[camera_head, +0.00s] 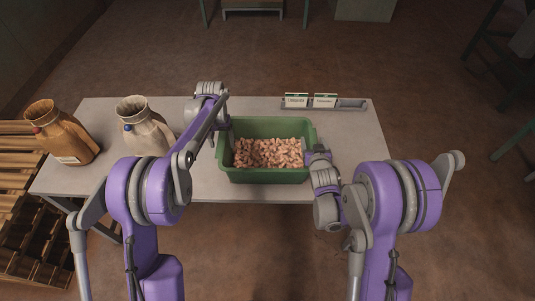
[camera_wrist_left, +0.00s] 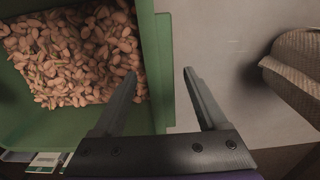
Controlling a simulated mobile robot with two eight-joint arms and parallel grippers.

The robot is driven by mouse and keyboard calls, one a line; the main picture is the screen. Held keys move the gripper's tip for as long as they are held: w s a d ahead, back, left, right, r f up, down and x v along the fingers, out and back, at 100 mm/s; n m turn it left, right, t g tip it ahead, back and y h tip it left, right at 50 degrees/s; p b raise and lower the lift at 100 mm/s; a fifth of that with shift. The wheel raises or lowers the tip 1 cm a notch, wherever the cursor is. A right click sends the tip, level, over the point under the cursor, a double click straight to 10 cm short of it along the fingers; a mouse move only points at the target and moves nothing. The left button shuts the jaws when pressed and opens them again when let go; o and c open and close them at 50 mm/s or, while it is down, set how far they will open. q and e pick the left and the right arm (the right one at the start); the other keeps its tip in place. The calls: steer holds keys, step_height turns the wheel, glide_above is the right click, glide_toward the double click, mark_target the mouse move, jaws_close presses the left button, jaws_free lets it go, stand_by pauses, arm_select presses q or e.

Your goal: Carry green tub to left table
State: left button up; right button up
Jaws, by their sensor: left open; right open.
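The green tub (camera_head: 265,177) stands on the grey table (camera_head: 350,145) and holds many pale brown nuts. My left gripper (camera_head: 226,125) is at the tub's left side. In the left wrist view my left gripper (camera_wrist_left: 160,78) is open, with one finger over the inside of the green tub (camera_wrist_left: 158,60) and the other outside, the rim between them. I cannot tell whether either finger touches the wall. My right gripper (camera_head: 308,148) is at the tub's right side and is open; its fingers are mostly hidden by the wrist.
A brown sack (camera_head: 62,135) and a pale sack (camera_head: 143,130) stand on the table to the left. A tray with two label cards (camera_head: 310,101) lies behind the tub. Wooden racks (camera_head: 15,190) stand at the left. Floor is open behind the table.

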arm_select(q)
jaws_close()
arm_select(e)
jaws_close()
stand_by(1.3)
